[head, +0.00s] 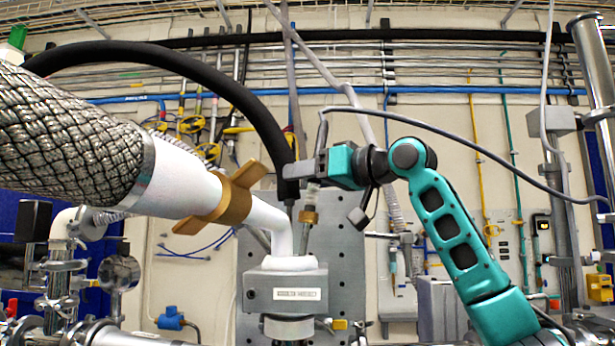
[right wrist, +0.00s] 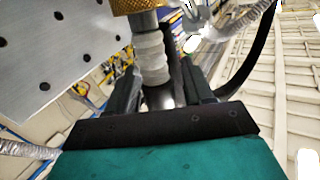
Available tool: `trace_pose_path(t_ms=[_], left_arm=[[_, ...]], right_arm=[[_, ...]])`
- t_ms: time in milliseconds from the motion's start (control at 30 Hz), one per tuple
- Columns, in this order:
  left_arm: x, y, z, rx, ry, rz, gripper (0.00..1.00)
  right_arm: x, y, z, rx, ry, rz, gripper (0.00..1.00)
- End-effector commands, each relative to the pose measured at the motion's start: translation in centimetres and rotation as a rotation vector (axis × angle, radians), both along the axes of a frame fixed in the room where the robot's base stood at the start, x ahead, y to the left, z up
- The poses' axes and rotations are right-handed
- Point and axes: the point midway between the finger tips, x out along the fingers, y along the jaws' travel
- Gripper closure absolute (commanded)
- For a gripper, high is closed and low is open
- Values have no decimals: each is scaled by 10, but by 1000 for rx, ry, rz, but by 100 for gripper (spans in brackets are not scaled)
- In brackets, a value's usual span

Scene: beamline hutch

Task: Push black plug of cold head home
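The cold head (head: 285,290) is a grey block with a pale label, low in the middle of the head view. A brass fitting (head: 308,218) stands upright above it; its knurled end also shows in the right wrist view (right wrist: 132,6). A pale ribbed stem (right wrist: 150,60) joins the fitting to the black plug (right wrist: 161,97). My right gripper (head: 302,171) reaches in from the right above the fitting. Its fingers (right wrist: 160,92) lie on both sides of the plug and appear closed on it. They largely hide the plug in the head view. My left gripper is out of view.
A thick black hose (head: 215,80) arches down close beside my right gripper. A braided line (head: 65,145) with a white pipe and brass wing clamp (head: 232,200) fills the left. A thin grey cable (head: 470,146) loops over my right arm. A perforated plate (head: 345,260) stands behind.

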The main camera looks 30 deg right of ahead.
Motion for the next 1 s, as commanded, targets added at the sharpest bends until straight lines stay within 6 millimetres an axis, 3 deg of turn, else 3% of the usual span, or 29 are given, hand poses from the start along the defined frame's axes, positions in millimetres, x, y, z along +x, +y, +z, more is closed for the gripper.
trace_pose_path(t_ms=[367, 800, 1000], left_arm=[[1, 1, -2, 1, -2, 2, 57], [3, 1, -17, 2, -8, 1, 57], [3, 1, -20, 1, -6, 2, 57]], right_arm=[[-6, -3, 0, 0, -1, 0, 45], [-86, -41, -1, -1, -3, -2, 45], [-110, -52, 0, 0, -1, -1, 45]])
